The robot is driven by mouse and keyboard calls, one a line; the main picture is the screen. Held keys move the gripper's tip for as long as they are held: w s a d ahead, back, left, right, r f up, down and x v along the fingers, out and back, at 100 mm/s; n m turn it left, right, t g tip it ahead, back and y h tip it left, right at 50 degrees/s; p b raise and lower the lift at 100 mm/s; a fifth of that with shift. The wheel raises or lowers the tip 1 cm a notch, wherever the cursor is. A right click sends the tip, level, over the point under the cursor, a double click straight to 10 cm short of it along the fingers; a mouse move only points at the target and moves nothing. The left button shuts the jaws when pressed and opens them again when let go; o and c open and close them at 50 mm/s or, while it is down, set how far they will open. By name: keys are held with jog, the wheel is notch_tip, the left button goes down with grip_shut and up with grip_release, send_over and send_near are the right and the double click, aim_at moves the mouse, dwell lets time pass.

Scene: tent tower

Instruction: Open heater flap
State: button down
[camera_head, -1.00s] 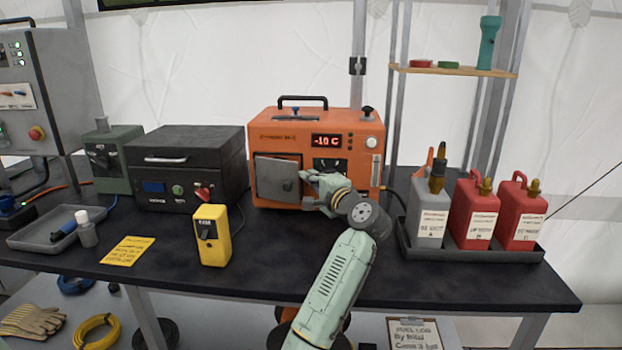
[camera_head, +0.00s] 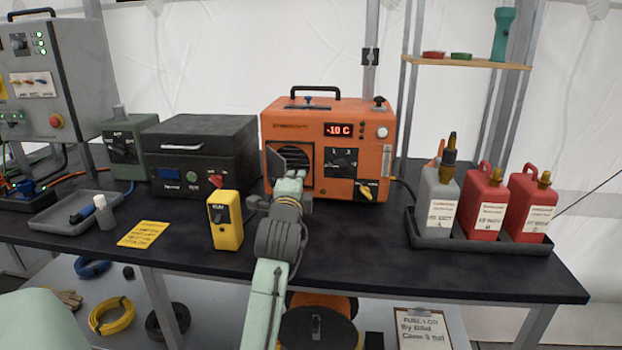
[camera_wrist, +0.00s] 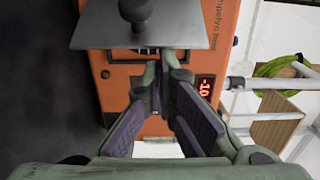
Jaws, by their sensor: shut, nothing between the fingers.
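The orange heater (camera_head: 340,118) stands on the black bench, its display reading -10 C. In the wrist view the flap (camera_wrist: 118,22) is a grey plate with a dark round knob (camera_wrist: 135,10). My gripper (camera_head: 290,178) is shut and empty in front of the heater's left half, close to the flap. In the wrist view my gripper (camera_wrist: 160,78) is beside the flap's edge; I cannot tell whether it touches.
A yellow handheld box (camera_head: 225,220) stands left of my arm, with a black case (camera_head: 200,150) behind it. A tray (camera_head: 480,246) with one grey and two red canisters stands at the right. The bench front right of my arm is clear.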

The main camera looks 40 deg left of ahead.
jog(key=s+a+b, duration=0.6)
jog(key=s, duration=0.3)
jog(key=shift+a, duration=0.15)
jog(key=shift+s, duration=0.15)
dwell(0.3)
jog(key=shift+f, duration=0.1)
jog(key=v, duration=1.2)
